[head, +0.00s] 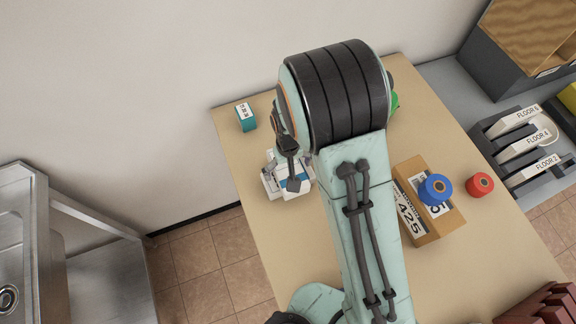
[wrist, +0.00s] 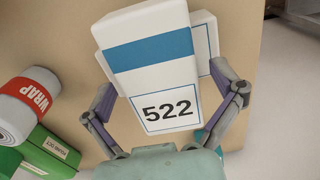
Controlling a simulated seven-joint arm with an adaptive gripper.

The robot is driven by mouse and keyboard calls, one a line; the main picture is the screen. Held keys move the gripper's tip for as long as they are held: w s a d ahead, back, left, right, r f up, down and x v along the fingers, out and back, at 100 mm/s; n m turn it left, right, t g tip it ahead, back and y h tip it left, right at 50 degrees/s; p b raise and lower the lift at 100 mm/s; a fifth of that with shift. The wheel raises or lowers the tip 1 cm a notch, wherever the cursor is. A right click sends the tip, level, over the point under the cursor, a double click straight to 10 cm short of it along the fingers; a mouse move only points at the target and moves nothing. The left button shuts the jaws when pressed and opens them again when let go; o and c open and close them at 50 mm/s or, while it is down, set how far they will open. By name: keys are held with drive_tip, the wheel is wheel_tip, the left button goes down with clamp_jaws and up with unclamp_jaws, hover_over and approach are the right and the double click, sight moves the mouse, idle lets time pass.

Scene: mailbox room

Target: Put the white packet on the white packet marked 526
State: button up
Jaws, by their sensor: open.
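A white packet (wrist: 155,75) marked 522, with a blue stripe, lies between the spread fingers of my gripper (wrist: 162,80) in the wrist view. It rests on or directly over a second white packet (wrist: 207,35), which shows past its sides at a slightly different angle. The second packet's number is hidden. My gripper is open, with a gap showing beside the upper packet on the left. In the head view, the white packets (head: 272,184) are at the table's left side, partly covered by my gripper (head: 290,178).
The table (head: 260,225) also holds a teal box (head: 245,117), a cardboard box (head: 441,221) marked 425, a blue roll (head: 435,188) on it and a red roll (head: 480,185). A WRAP roll (wrist: 25,105) and green box (wrist: 45,155) show in the wrist view.

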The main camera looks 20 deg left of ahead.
wheel_tip(320, 180, up, 12)
drive_tip(key=s+d+r+m, duration=0.2)
drive_tip(key=d+r, duration=0.2)
drive_tip(key=d, duration=0.3)
drive_tip(key=s+d+r+m, duration=0.2)
drive_tip(key=s+d+r, duration=0.15)
drive_tip(key=d, duration=0.45)
drive_tip(key=s+d+m, duration=0.3)
drive_tip(key=s+d, duration=0.3)
drive_tip(key=s, duration=0.2)
drive_tip(key=shift+s+d+r+m+y, duration=0.2)
drive_tip(key=shift+r+m+y, duration=0.05)
drive_tip(key=shift+m+y, duration=0.15)
